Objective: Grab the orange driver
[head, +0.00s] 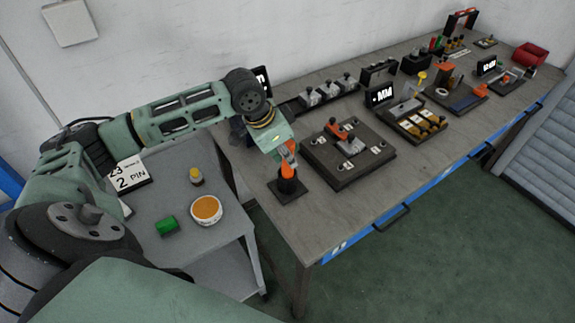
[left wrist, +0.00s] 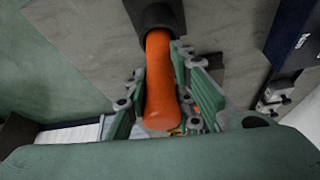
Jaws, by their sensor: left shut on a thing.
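The orange driver (head: 290,185) stands in a black holder (head: 283,197) near the left front corner of the long workbench. My left gripper (head: 287,156) has come down from above and is shut on the driver's handle. In the left wrist view the orange driver (left wrist: 162,85) runs between the two green finger pads of my left gripper (left wrist: 178,100). Its lower part goes into the dark holder (left wrist: 155,15) at the top of that picture. My right gripper is not in view.
A dark fixture plate (head: 345,155) lies just right of the holder. Several more fixtures line the workbench (head: 310,225). On the lower left table stand a bowl of orange contents (head: 206,210), a green block (head: 167,226) and a small yellow-topped bottle (head: 196,176).

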